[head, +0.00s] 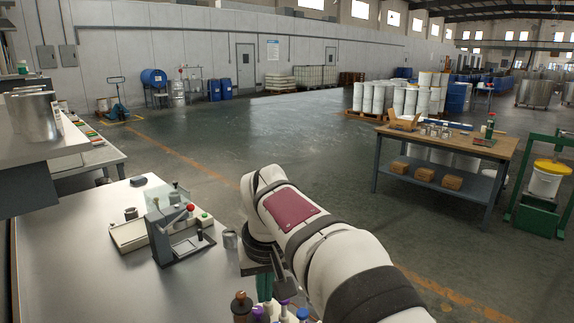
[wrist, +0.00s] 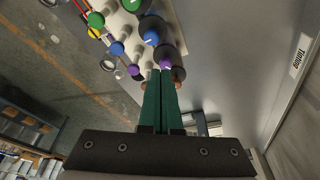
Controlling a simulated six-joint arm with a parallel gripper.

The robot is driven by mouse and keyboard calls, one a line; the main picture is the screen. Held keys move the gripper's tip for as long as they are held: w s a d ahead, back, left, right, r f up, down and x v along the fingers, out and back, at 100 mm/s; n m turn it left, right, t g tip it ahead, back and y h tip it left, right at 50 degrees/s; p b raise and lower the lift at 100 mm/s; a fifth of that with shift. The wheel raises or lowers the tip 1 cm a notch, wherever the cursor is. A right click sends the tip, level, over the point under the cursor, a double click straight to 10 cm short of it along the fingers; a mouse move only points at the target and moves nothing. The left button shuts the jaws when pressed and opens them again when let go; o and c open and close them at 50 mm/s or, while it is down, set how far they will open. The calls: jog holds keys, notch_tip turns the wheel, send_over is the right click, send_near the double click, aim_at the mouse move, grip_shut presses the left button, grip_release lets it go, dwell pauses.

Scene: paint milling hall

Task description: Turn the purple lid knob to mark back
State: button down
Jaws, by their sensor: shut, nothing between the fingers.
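In the wrist view a purple knob (wrist: 166,64) with a pale pointer mark sits on a dark round disc just beyond my fingertips. My gripper (wrist: 161,74) has green fingers closed together with nothing between them. Their tips are at the near edge of this knob; I cannot tell whether they touch it. A second, smaller purple knob (wrist: 133,70) is to its left. In the head view a purple top (head: 285,288) shows at the bottom edge near my gripper (head: 265,297), partly hidden by my arm. The mark names cannot be read.
Blue knobs (wrist: 151,37) and green knobs (wrist: 95,19) stand close by on the same pale panel.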

aim_at(254, 313)
jog(key=f, duration=0.2)
jog(key=a+f, duration=0.1)
jog(key=f, duration=0.1)
jog(key=a+f, duration=0.1)
jog(key=f, duration=0.1)
jog(key=shift+s+a, duration=0.1)
jog(key=shift+s, duration=0.1)
dwell(0.4)
jog(key=shift+w, duration=0.3)
dwell(0.3)
